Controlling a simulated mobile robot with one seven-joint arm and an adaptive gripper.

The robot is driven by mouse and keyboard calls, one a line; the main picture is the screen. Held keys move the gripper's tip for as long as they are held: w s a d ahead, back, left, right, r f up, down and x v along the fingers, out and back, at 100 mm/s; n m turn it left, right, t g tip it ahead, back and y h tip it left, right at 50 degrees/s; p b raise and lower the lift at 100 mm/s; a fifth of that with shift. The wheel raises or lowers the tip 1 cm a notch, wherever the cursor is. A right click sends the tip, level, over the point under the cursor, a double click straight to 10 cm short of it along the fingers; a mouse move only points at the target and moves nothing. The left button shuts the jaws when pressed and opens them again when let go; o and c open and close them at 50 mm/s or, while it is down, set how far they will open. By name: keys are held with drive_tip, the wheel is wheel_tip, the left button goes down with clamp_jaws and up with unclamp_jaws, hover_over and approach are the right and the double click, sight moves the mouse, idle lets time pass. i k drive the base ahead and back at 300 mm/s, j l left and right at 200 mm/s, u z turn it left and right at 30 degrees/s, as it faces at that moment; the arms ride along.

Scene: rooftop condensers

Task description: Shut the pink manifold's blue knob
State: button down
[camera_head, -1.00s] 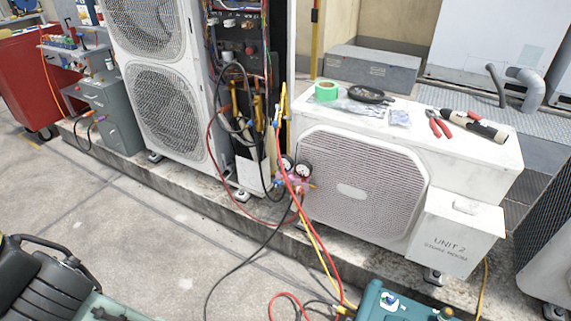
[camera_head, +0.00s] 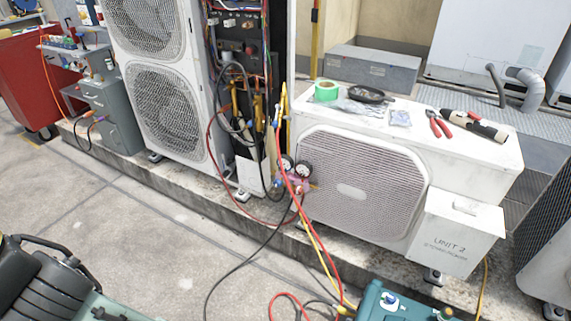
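Red, yellow and black hoses run down from the manifold. My gripper is not in view.
A tall opened condenser (camera_head: 168,112) stands left. Hoses (camera_head: 318,246) cross down to a teal machine (camera_head: 392,301) in front. Concrete floor (camera_head: 130,235) is clear at left.

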sight(277, 183)
drive_tip(key=i+l+u, duration=0.25)
drive_tip(key=u, duration=0.15)
drive_tip(key=i+l+u, duration=0.4)
drive_tip(key=k+j, duration=0.1)
